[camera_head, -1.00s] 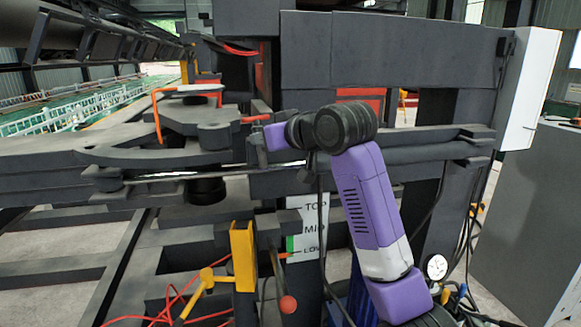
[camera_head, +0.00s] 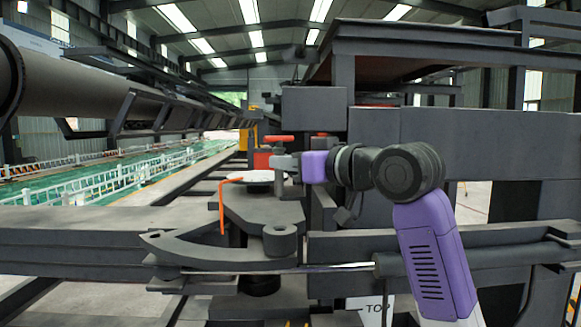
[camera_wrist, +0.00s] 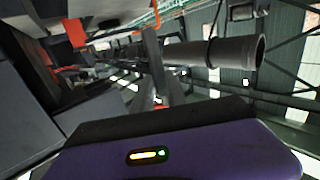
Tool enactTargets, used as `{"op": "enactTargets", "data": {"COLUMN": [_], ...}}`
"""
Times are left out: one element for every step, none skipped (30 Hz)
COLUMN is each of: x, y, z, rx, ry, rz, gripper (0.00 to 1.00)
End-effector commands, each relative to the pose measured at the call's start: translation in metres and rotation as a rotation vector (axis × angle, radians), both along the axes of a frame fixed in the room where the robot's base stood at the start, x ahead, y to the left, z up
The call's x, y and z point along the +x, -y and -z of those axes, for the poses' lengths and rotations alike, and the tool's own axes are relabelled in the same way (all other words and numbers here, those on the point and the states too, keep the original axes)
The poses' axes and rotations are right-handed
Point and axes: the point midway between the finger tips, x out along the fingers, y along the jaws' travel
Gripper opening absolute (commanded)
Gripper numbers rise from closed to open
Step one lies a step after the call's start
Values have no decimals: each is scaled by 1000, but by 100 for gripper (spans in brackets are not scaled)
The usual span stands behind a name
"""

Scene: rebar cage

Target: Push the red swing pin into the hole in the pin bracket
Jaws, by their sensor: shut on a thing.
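The red swing pin (camera_head: 279,139) shows in the head view as a red T-shaped handle with a grey shank below it. My gripper (camera_head: 285,163) is shut on the shank just under the handle. The pin stands about upright. The pin bracket (camera_head: 205,246) is a dark curved arm below, with a round boss (camera_head: 280,238) that has a hole in its top. The pin appears above the boss in the picture, with a visible gap. Its sideways and depth alignment with the hole cannot be told. The wrist view does not show the pin clearly.
An orange bent rod (camera_head: 222,205) and a pale disc (camera_head: 255,176) sit left of the pin. Dark steel beams (camera_head: 470,142) stand close on the right. A large pipe (camera_head: 50,85) runs along the left. A white railing (camera_head: 95,178) stands farther back.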

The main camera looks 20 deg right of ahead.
Motion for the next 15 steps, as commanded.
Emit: {"op": "enactTargets", "data": {"x": [0,0,0,0,0,0,0,-1,-1,-1,-1,-1,-1,-1,-1], "y": [0,0,0,0,0,1,1,1,1,1,1,1,1,1,1], "z": [-1,-1,-1,-1,-1,-1,-1,-1,-2,1,2,4,6,8,11], "rx": [0,0,0,0,1,1,1,2,2,2,2,2,2,2,2], "ry": [2,2,2,2,2,2,2,1,2,3,3,3,3,3,3], "rz": [0,1,1,1,0,-1,-3,-6,-10,-11,-10,-10,-10,-10,-10], "gripper": [0,0,0,0,0,0,0,0,0,0,0,0,0,0,0]}}
